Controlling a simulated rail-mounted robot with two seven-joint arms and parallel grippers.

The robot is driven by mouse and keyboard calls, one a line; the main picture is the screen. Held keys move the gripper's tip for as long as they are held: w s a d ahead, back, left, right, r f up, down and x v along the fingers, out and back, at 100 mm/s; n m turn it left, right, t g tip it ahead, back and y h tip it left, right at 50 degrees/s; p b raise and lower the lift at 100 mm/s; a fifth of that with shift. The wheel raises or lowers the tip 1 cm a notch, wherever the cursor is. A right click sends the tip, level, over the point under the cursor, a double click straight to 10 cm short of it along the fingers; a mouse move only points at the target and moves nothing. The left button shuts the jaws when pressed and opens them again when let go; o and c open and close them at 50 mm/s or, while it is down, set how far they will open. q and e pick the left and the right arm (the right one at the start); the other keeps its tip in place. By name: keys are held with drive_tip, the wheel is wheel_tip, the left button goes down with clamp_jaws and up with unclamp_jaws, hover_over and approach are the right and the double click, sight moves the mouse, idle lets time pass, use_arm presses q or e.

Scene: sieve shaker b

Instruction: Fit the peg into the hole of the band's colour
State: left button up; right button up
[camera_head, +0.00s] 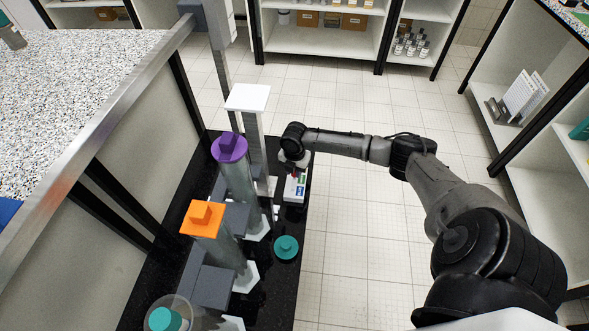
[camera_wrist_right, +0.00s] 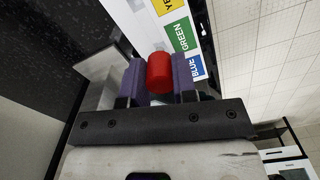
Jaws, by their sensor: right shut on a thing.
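My right gripper (camera_head: 290,168) is over the white labelled block (camera_head: 295,188) on the black bench. In the right wrist view my right gripper (camera_wrist_right: 159,80) has its two purple fingers shut on a red cylindrical peg (camera_wrist_right: 158,71). The white block (camera_wrist_right: 198,45) lies just beyond the peg there, with yellow, green and blue labels in a row. The peg's far end and its distance from the block cannot be told. No hole shows clearly, and no separate band can be made out. My left gripper is not in view.
Left of my right gripper stand columns with a white top (camera_head: 248,97), a purple cap (camera_head: 229,147) and an orange cap (camera_head: 202,218). A teal round piece (camera_head: 286,248) lies on the black bench (camera_head: 275,285). The tiled floor (camera_head: 345,240) to the right is clear.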

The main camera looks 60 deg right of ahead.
drive_tip(key=shift+f, duration=0.8)
idle(0.6)
idle(0.5)
drive_tip(key=shift+p, duration=0.45)
idle(0.4)
idle(0.8)
drive_tip(key=shift+p, duration=0.55)
